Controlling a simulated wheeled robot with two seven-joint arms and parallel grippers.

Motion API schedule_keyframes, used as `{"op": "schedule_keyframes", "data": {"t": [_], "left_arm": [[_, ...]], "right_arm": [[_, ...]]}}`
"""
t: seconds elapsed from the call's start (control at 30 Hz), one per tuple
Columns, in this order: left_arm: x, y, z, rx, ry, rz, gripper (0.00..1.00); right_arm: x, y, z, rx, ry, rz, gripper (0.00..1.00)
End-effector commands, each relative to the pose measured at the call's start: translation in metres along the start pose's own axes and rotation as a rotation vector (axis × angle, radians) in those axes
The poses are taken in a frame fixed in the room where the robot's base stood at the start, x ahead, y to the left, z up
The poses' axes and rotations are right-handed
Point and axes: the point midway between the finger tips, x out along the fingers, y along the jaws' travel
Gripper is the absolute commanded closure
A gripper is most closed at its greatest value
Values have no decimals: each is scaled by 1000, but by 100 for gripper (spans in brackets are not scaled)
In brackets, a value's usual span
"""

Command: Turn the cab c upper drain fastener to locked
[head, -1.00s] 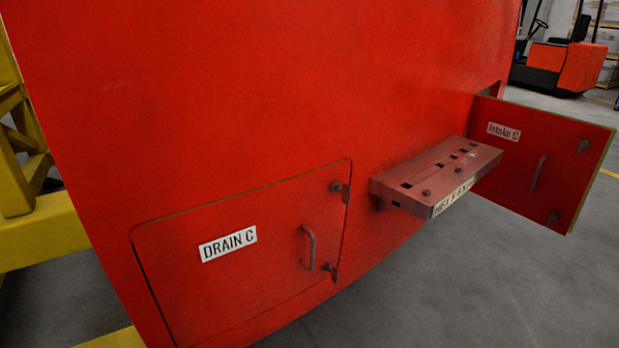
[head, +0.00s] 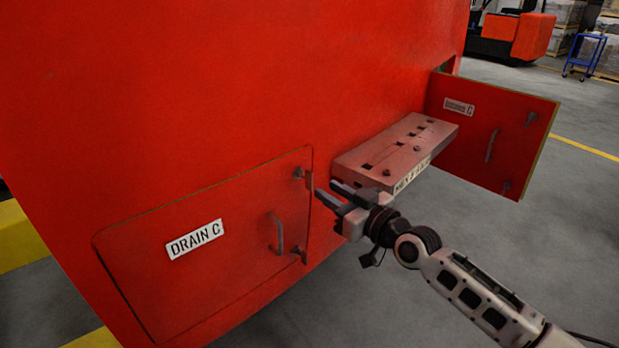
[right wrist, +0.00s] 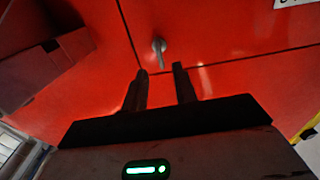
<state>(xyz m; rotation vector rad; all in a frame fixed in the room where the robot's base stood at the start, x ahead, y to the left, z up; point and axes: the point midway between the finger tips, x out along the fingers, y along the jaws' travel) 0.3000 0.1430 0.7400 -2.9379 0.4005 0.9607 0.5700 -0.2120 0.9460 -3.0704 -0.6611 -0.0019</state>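The drain C hatch (head: 150,275) is a red panel lying flush in the red nosecone, labelled DRAIN C. Its upper fastener (head: 298,173) is a small dark grey latch near the hatch's upper right corner. My right gripper (head: 326,189) is open and empty, just right of that fastener. In the right wrist view, the fastener (right wrist: 158,46) shows beyond the gap between the two spread fingers (right wrist: 160,76), apart from them. Its short lever points down in that picture. The lower fastener (head: 300,256) sits near the lower right edge. My left gripper is not in view.
A red step (head: 400,150) juts out just behind and right of my right gripper; it also shows at left in the right wrist view (right wrist: 40,65). A curved handle (head: 278,233) is on the drain hatch.

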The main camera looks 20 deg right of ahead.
Motion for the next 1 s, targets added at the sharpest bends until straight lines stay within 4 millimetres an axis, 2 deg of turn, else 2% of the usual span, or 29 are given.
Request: {"op": "schedule_keyframes", "data": {"t": [0.1,0.3,0.5,0.77,0.9,1.0], "left_arm": [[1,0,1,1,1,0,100],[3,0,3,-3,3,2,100],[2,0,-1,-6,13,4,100],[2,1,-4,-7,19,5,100],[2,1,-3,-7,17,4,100],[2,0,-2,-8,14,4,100]], "right_arm": [[27,0,0,1,2,0,72],[58,0,1,0,0,0,72],[71,0,1,-1,-1,0,72],[72,0,1,-1,-1,0,72],[72,0,1,-1,-1,0,100],[71,0,1,-1,-1,0,100]]}}
